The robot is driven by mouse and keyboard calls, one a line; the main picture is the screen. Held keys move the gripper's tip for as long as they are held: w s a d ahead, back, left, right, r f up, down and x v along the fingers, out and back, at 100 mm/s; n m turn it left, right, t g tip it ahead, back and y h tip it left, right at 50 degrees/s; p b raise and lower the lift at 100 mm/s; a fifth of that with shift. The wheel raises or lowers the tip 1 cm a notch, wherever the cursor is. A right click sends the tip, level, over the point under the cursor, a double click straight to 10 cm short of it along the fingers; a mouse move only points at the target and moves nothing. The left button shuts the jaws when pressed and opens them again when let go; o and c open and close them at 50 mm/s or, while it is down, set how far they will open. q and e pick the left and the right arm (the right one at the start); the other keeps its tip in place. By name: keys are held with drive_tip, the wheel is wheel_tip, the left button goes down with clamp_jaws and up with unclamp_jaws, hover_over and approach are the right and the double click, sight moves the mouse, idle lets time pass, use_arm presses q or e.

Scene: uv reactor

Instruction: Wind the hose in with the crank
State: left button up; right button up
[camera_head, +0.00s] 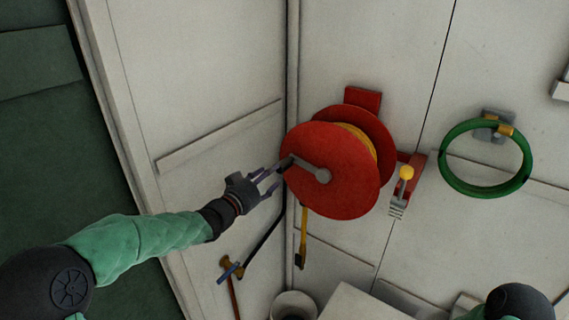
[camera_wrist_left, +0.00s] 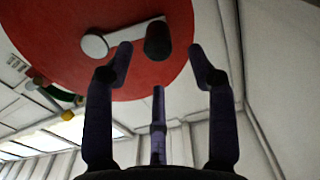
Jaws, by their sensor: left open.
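The red hose reel (camera_head: 335,195) is on the wall, with a yellow hose (camera_head: 361,140) wound between its discs. A length of yellow hose (camera_head: 304,225) hangs below it. The grey crank arm (camera_head: 308,168) runs from the hub to the dark crank handle (camera_head: 286,162) at its left. In the left wrist view the handle (camera_wrist_left: 158,40) points at the camera. My left gripper (camera_head: 274,176) is open at the reel's left edge. In the wrist view its fingers (camera_wrist_left: 158,70) are spread below and beside the handle, with no clear contact. My right gripper is out of view.
A lever with a yellow knob (camera_head: 406,173) is right of the reel, and a green hose ring (camera_head: 442,165) hangs farther right. A brown-handled tool (camera_head: 233,295) leans at the left wall. A round bin (camera_head: 293,300) and a white box (camera_head: 350,303) stand below.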

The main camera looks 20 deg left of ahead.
sight(284, 164)
use_arm(q)
drive_tip(key=p+x, duration=0.1)
drive_tip(key=x, duration=0.6)
drive_tip(key=shift+w+d+p, duration=0.2)
drive_tip(key=shift+w+p, duration=0.1)
drive_tip(key=shift+p, duration=0.05)
clamp_jaws()
